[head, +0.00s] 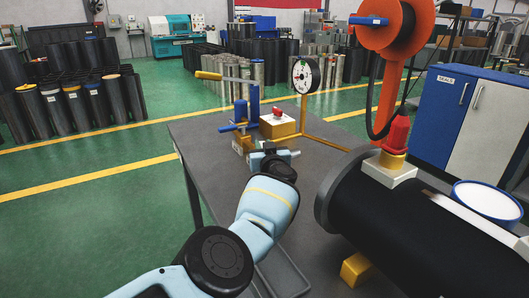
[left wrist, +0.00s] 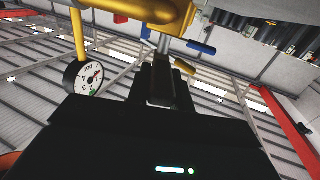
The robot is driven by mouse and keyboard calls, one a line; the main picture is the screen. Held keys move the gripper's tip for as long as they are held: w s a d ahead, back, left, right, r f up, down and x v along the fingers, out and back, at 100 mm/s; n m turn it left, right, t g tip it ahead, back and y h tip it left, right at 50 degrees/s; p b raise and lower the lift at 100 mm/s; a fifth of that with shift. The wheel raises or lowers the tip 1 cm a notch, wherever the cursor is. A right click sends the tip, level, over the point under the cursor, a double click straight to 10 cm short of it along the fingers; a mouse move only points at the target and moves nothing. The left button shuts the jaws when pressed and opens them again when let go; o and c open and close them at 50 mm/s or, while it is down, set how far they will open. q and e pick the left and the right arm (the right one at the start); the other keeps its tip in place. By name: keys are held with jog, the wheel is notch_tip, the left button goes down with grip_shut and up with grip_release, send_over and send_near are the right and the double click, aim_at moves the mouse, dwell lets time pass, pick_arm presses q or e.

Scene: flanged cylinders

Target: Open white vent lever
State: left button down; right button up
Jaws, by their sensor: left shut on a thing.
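My left gripper (head: 270,149) is at the near side of the pump and valve assembly on the grey table. In the left wrist view its dark fingers (left wrist: 161,84) are shut on a thin pale lever (left wrist: 163,43), which appears to be the white vent lever. The lever comes down from the yellow valve body (left wrist: 140,8). Most of the lever is hidden by the fingers, and the wrist hides it in the head view. A blue lever (left wrist: 201,47) and a yellow handle end (left wrist: 184,67) are close beside the fingers. My right gripper is not in view.
A pressure gauge (head: 305,75) stands on a yellow pipe behind the assembly. A blue hand pump (head: 241,112) and a yellow block with a red knob (head: 278,112) are close by. A black flanged cylinder (head: 400,225) fills the right. The table's left part (head: 200,135) is clear.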

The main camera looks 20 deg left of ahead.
pick_arm(q)
jog(key=shift+w+d+r+y, duration=0.1)
jog(key=shift+y, duration=0.2)
jog(key=shift+n+b, duration=0.3)
jog(key=shift+r, duration=0.15)
jog(key=c, duration=1.4)
grip_release()
jog(key=shift+c, duration=0.2)
jog(key=shift+o, duration=1)
